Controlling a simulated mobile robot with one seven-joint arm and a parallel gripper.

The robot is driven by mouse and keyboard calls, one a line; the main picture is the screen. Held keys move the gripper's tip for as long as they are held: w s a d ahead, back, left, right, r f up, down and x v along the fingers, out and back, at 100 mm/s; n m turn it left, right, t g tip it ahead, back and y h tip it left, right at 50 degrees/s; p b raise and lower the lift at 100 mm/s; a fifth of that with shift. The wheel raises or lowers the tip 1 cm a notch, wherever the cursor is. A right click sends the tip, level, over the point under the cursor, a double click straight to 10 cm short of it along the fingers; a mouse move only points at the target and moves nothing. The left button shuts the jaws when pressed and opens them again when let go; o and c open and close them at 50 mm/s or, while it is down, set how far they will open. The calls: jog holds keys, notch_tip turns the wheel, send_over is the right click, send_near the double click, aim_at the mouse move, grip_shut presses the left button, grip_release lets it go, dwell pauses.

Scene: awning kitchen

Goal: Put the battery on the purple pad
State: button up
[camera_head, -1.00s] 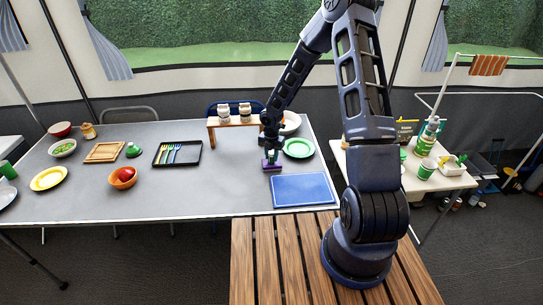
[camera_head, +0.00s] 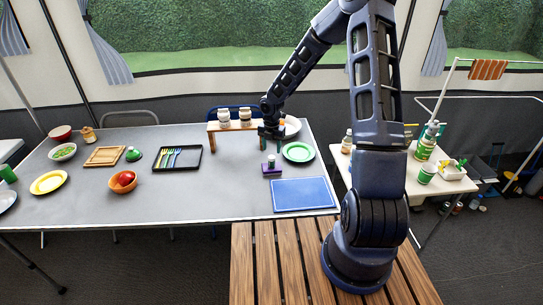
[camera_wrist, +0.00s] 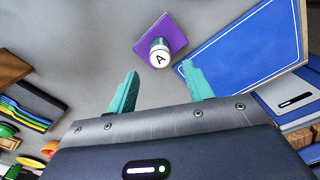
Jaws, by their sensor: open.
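The battery (camera_wrist: 159,53) stands upright on the purple pad (camera_wrist: 172,29) in the wrist view, its white end marked "A" facing the camera. In the head view the small battery (camera_head: 271,160) also stands on the purple pad (camera_head: 272,170), on the table left of the blue mat's far edge. My gripper (camera_wrist: 158,88) is open, with its two teal fingers apart and nothing between them. In the head view my gripper (camera_head: 270,142) is above and behind the pad, apart from the battery.
A blue mat (camera_head: 303,194) lies in front of the pad. A green plate (camera_head: 298,152) is to its right and a wooden shelf with two jars (camera_head: 213,127) stands behind. A black cutlery tray (camera_head: 177,168) lies to the left. The grey table (camera_head: 222,195) is clear between.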

aim_at(271, 157)
jog(key=s+d+r+m+t+h, duration=0.1)
jog(key=s+d+r+m, duration=0.35)
jog(key=r, duration=0.35)
jog(key=s+d+r+m, duration=0.3)
jog(key=d+r+m, duration=0.15)
jog(key=r, duration=0.45)
jog(key=s+d+r+m+t+h, duration=0.1)
jog(key=s+d+r+m, duration=0.25)
jog(key=r+m, duration=0.35)
jog(key=s+d+r+m+t+y, duration=0.1)
jog(key=s+d+r+m, duration=0.2)
jog(key=s+r+m, duration=0.2)
jog(key=s+d+r+m+t+y, duration=0.1)
jog(key=s+d+r+m, duration=0.3)
jog(key=s+m, duration=0.5)
jog(key=s+r, duration=0.2)
jog(key=s, duration=0.3)
jog(key=shift+s+r+m+t, duration=0.15)
jog(key=shift+s+m+t, duration=0.1)
jog(key=shift+m+t, duration=0.05)
